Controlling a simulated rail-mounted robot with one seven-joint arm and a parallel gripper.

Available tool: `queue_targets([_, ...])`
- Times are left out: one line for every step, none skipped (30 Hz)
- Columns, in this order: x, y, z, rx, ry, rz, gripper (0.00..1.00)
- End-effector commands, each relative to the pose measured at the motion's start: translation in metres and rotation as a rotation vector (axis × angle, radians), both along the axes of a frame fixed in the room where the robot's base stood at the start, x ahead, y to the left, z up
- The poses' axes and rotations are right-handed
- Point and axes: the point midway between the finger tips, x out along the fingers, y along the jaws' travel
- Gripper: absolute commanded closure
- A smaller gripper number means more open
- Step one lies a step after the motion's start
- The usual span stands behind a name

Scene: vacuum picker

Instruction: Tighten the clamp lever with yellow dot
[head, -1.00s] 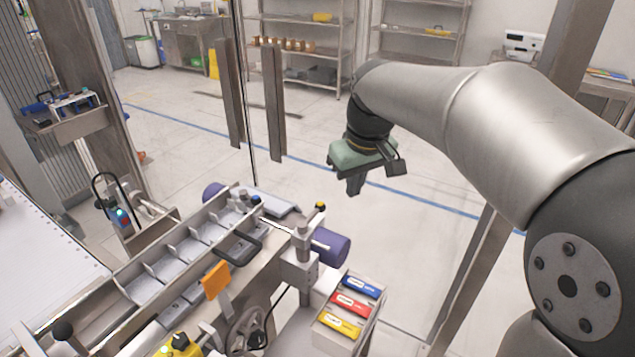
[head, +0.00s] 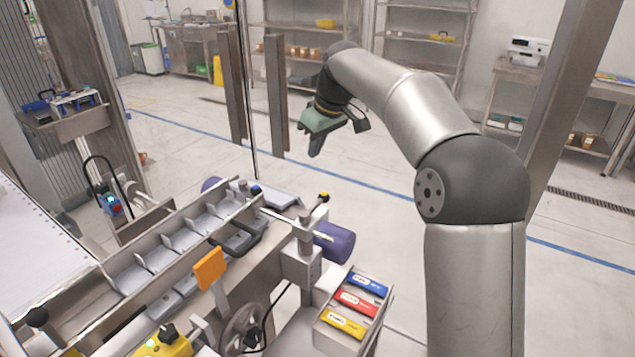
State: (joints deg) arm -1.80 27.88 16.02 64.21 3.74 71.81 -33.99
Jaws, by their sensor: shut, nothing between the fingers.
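A small dark knob with a yellow dot (head: 323,197) tops the clamp lever on the metal clamp post (head: 304,240), beside the right end of the conveyor. A thin rod passes through the post near the lever. A second knob, with a blue top (head: 256,190), stands further left on the conveyor rail. My gripper (head: 315,154) has a green body and dark fingers pointing down. It is shut and empty, in the air above and beyond the yellow-dot lever in the picture, apart from it.
A tray of blue, red and yellow blocks (head: 324,316) sits in front of the post. An orange flag (head: 209,268) and a handwheel (head: 243,328) stand to the left. A purple roller (head: 334,243) lies behind the post. The conveyor (head: 150,300) holds grey compartments.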

Motion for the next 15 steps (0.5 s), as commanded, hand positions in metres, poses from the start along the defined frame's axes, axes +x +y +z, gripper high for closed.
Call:
queue_targets([0.000, 0.000, -0.002, -0.001, 0.001, 0.000, 1.00])
queue_targets([0.001, 0.001, -0.004, 0.000, 0.001, 0.000, 1.00])
queue_targets([0.001, 0.002, -0.007, -0.001, 0.002, 0.000, 1.00])
queue_targets([0.002, 0.003, -0.010, -0.001, 0.003, 0.001, 1.00])
queue_targets([0.003, 0.004, -0.014, -0.001, 0.003, 0.001, 1.00])
queue_targets([0.004, 0.005, -0.020, -0.001, 0.003, 0.001, 1.00])
queue_targets([0.005, 0.007, -0.026, -0.002, 0.005, 0.001, 1.00])
queue_targets([0.007, 0.008, -0.031, -0.001, 0.005, 0.001, 1.00])
queue_targets([0.008, 0.011, -0.038, -0.001, 0.005, 0.001, 1.00])
queue_targets([0.010, 0.012, -0.045, -0.001, 0.005, 0.001, 1.00])
queue_targets([0.011, 0.014, -0.051, -0.002, 0.006, 0.000, 1.00])
queue_targets([0.014, 0.016, -0.059, -0.001, 0.005, 0.000, 1.00])
queue_targets([0.015, 0.018, -0.065, -0.001, 0.005, 0.000, 1.00])
queue_targets([0.017, 0.019, -0.071, -0.001, 0.005, 0.000, 1.00])
queue_targets([0.019, 0.021, -0.079, -0.002, 0.006, 0.000, 1.00])
